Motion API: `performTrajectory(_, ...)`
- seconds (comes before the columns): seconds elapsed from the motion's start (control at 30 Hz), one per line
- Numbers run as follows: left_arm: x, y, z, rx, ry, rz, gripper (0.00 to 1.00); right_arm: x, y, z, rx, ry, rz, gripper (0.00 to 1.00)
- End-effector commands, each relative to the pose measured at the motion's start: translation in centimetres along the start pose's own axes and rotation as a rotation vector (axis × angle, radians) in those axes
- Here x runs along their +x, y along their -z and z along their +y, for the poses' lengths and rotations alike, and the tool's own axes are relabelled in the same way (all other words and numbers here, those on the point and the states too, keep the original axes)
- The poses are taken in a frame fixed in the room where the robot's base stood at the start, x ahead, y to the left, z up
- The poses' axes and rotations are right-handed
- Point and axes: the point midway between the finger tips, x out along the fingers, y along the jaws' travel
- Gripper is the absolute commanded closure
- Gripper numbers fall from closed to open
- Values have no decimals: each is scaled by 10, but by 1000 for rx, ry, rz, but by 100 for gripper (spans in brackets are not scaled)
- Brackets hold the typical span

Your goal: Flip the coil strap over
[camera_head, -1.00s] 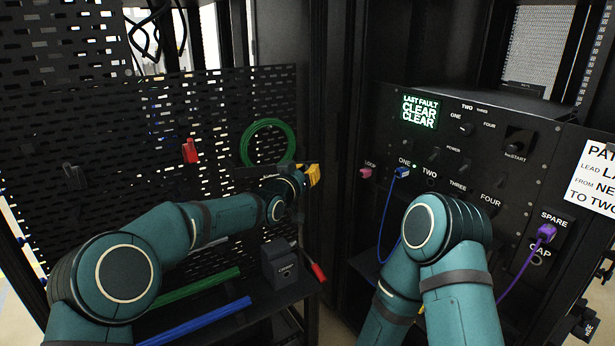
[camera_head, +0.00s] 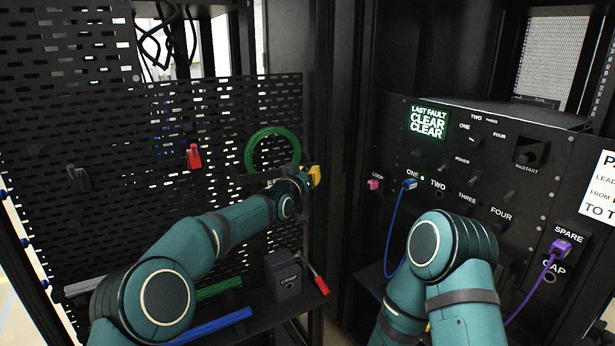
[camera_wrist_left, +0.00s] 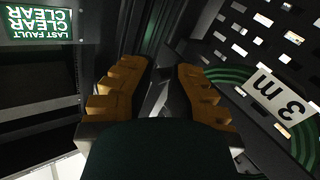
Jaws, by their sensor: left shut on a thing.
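The green coil (camera_head: 250,150) hangs on the perforated panel. My left gripper (camera_head: 314,176), with yellow fingers, is at the coil's lower right in the head view. In the left wrist view its fingers (camera_wrist_left: 163,85) are shut on a thin dark piece between them, which looks like the coil strap (camera_wrist_left: 170,100); the strap's shape and facing side are mostly hidden. The coil also shows in that view (camera_wrist_left: 301,147), with a white "3 m" label (camera_wrist_left: 277,96) to the right of the fingers. My right arm is bent in front of the equipment panel; its gripper is not visible.
A red clip (camera_head: 194,156) is on the perforated panel. A crimp box (camera_head: 283,275) with a red handle stands on the shelf below, near green and blue strips. The equipment panel (camera_head: 455,165), with blue and purple cables, stands to the right.

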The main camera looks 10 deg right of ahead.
Motion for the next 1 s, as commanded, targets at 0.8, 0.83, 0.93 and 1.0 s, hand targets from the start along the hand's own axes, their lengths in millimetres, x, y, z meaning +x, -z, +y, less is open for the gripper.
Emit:
performTrajectory(0.8, 2, -5, 5, -2, -2, -9, 57, 0, 0, 0, 0, 0, 0, 60)
performTrajectory(0.83, 2, -5, 4, -2, -1, -8, 57, 0, 0, 0, 0, 0, 0, 60)
performTrajectory(0.93, 2, -4, 4, -1, -1, -6, 57, 0, 0, 0, 0, 0, 0, 60)
performTrajectory(1.0, 1, -3, 3, -1, 0, -5, 57, 0, 0, 0, 0, 0, 0, 60)
